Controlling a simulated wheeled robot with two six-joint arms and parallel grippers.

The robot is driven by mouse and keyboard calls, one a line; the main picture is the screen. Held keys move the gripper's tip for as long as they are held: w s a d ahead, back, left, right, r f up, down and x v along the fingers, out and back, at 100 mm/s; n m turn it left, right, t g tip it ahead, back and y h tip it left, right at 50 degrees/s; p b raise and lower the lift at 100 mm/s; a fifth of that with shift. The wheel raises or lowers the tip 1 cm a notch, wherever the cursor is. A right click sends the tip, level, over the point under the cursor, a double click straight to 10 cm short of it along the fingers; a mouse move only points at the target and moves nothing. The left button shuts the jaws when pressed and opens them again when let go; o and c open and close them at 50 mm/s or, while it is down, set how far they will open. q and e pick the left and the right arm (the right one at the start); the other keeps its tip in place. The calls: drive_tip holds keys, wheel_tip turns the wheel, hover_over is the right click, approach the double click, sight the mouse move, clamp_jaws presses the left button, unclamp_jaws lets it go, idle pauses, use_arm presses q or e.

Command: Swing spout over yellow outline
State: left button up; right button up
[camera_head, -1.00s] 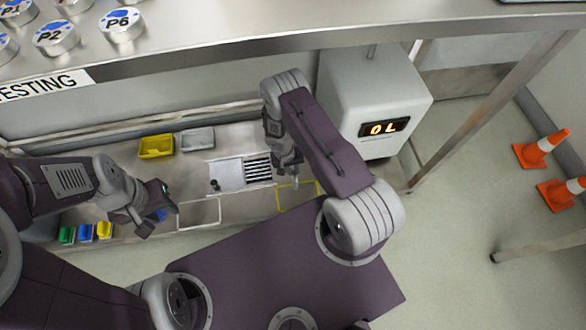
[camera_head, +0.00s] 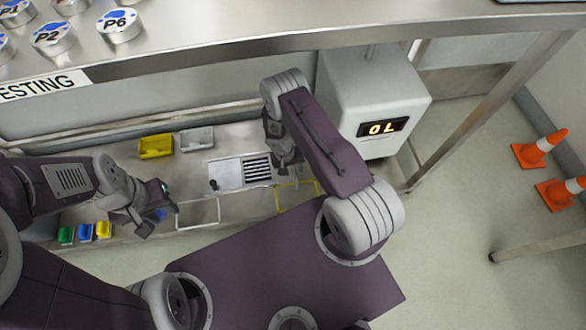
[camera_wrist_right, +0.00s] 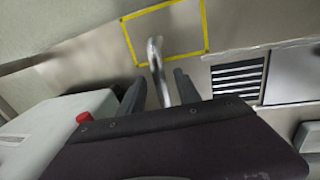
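The spout (camera_wrist_right: 154,58) is a bent silver tube in the right wrist view. Its free end lies over the inside of the yellow outline (camera_wrist_right: 206,30), near its lower edge in the picture. My right gripper (camera_wrist_right: 158,76) has its fingers on either side of the spout, with gaps visible, so it looks open around it. In the head view the yellow outline (camera_head: 278,202) is partly hidden by my right arm, and my right gripper (camera_head: 287,168) is just above it. My left gripper (camera_head: 160,212) is open over the bench's left part, near a small blue item.
A white box with an "0L" display (camera_head: 383,127) stands right of my right arm. A slotted white plate (camera_head: 228,175), a yellow bin (camera_head: 156,147), a grey bin (camera_head: 197,140) and a white outline (camera_head: 217,208) are on the lower bench. A red knob (camera_wrist_right: 83,117) is near the right gripper.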

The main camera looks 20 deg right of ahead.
wheel_tip(320, 180, up, 9)
drive_tip(key=a+p, duration=0.1)
drive_tip(key=p, duration=0.3)
drive_tip(key=shift+w+a+p, duration=0.25)
drive_tip(key=shift+a+p, duration=0.1)
drive_tip(key=shift+p, duration=0.05)
drive_tip(key=shift+f, duration=0.1)
